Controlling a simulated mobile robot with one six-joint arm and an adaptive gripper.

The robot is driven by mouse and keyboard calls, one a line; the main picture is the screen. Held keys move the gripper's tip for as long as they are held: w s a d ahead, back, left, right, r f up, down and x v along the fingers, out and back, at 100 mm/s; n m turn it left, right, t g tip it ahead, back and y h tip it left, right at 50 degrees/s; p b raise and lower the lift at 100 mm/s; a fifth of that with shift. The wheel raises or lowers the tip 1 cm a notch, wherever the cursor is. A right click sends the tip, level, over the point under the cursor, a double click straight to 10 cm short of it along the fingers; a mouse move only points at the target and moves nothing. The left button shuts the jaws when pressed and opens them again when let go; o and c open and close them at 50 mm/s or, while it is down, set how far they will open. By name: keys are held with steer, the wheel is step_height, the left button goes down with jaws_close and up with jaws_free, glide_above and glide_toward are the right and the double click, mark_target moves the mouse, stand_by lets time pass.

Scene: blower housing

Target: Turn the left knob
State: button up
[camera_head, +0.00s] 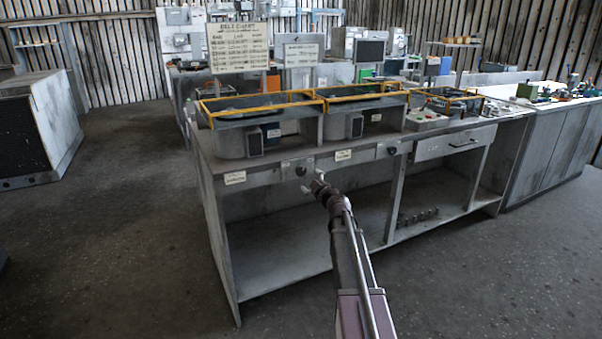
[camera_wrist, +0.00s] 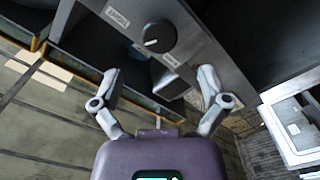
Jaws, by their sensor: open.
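The left knob (camera_head: 301,171) is a small dark round knob on the front rail of the long grey bench. In the wrist view a black knob (camera_wrist: 159,36) with a pale pointer mark shows ahead of my fingertips, between two white labels; it appears to be the same left knob. My gripper (camera_head: 313,182) is open and empty in front of the bench, just below and right of the left knob in the head view. In the wrist view both fingers of my gripper (camera_wrist: 159,77) are spread apart, and neither touches the knob.
A second dark knob (camera_head: 392,150) sits farther right on the rail, left of a drawer (camera_head: 455,143). Grey housings with yellow guard frames (camera_head: 260,100) stand on the bench top. A sign (camera_head: 239,47) rises behind. The bench's lower shelf (camera_head: 290,249) is mostly bare.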

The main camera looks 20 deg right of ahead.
mark_target(302, 172)
steer(key=w, duration=0.7)
steer(key=shift+w+a, duration=0.15)
steer(key=shift+w, duration=0.2)
steer(key=shift+c, duration=0.2)
steer(key=c, duration=1.1)
